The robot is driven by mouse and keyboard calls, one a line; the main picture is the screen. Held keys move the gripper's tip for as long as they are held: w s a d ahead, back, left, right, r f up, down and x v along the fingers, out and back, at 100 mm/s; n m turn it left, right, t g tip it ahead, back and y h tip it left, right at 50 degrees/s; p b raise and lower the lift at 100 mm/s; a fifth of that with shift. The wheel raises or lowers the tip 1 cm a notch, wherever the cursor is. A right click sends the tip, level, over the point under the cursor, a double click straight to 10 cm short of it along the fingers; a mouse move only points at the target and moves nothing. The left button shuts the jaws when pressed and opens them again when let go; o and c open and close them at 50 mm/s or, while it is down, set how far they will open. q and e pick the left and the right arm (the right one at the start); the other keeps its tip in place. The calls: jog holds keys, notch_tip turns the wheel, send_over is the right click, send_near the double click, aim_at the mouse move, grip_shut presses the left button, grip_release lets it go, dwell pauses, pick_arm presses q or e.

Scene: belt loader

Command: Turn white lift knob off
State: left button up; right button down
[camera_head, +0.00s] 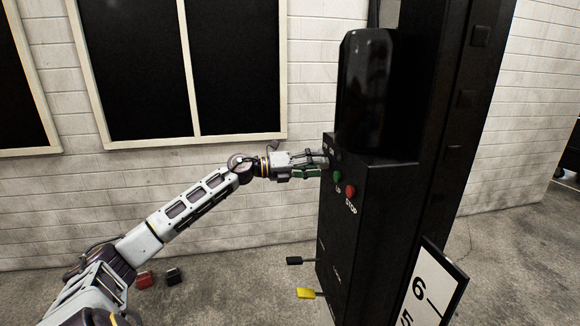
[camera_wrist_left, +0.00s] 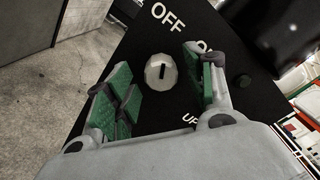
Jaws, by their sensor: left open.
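The white lift knob (camera_wrist_left: 161,72) shows in the left wrist view on a black panel (camera_wrist_left: 150,42). It is round with a dark slot, and the word OFF stands above it. My left gripper (camera_wrist_left: 160,85) is open, with one green-padded finger on each side of the knob. A gap shows between each finger and the knob, so I see no contact. My right gripper is not in view.
A green UP button (camera_head: 337,177) and a red STOP button (camera_head: 350,191) are on the box, right of the gripper. A black pedal (camera_head: 294,261) and a yellow pedal (camera_head: 306,293) stick out low on its left. A numbered sign (camera_head: 425,297) stands in front.

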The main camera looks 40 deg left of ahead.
pick_arm(q)
jog(key=shift+s+a, duration=0.1)
jog(key=v, duration=1.1)
jog(key=shift+s+a, duration=0.2)
dwell(0.8)
jog(key=shift+w, duration=0.1)
dwell(0.4)
